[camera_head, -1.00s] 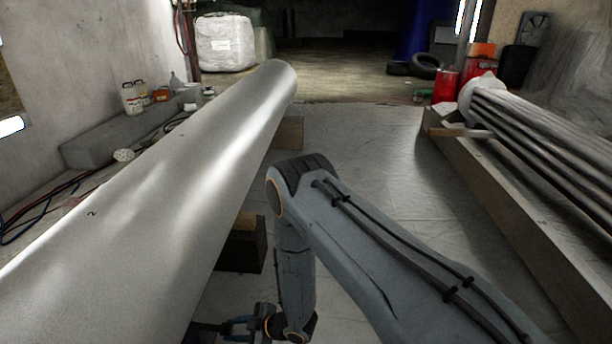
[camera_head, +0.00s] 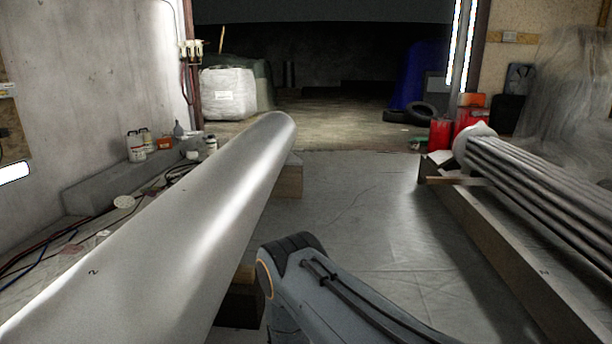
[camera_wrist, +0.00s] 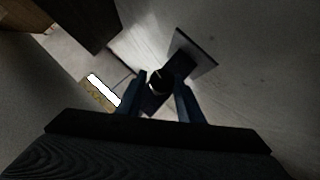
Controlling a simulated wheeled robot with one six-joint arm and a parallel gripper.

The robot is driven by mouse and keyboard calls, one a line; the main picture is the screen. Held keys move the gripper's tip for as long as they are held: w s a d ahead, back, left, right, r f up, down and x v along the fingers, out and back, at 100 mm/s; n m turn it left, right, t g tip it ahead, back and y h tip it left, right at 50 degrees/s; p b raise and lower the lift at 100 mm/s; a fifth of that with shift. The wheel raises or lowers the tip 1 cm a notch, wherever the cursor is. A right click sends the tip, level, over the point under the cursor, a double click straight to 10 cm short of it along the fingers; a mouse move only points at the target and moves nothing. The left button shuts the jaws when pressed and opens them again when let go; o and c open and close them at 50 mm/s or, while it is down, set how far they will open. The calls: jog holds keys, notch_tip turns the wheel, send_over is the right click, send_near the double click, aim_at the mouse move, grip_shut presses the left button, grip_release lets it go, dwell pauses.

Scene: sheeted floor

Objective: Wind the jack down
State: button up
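A dark flat square plate (camera_wrist: 195,50), perhaps the jack's base, lies on the floor just beyond. The picture is dark, and I cannot tell whether the fingers touch the piece. In the head view, my gripper and the jack are out of sight below the frame. The long shiny metal tube (camera_head: 190,225) lies at left on wooden blocks (camera_head: 288,180).
Bare sheeted floor (camera_head: 350,200) lies between tube and beam. Bottles (camera_head: 137,147) and cables stand along the left wall. Red cans (camera_head: 440,134) and tyres (camera_head: 420,110) are at the back.

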jog(key=shift+s+a, duration=0.2)
jog(key=shift+a, duration=0.05)
jog(key=shift+c, duration=0.4)
jog(key=shift+o, duration=1.1)
jog(key=shift+w+m+g+b, duration=0.15)
jog(key=shift+m+g+b, duration=0.3)
jog(key=shift+g, duration=0.35)
jog(key=m+g+b, duration=0.2)
jog(key=b, duration=0.2)
jog(key=w+m+g+b, duration=0.1)
jog(key=m+g+b, duration=0.1)
jog(key=g+b, duration=0.1)
jog(key=m+g+b, duration=0.2)
jog(key=b, duration=0.3)
jog(key=shift+w+d+f+m+g+y, duration=0.1)
jog(key=shift+w+d+m+g+y, duration=0.05)
jog(key=shift+d+m+g+y, duration=0.15)
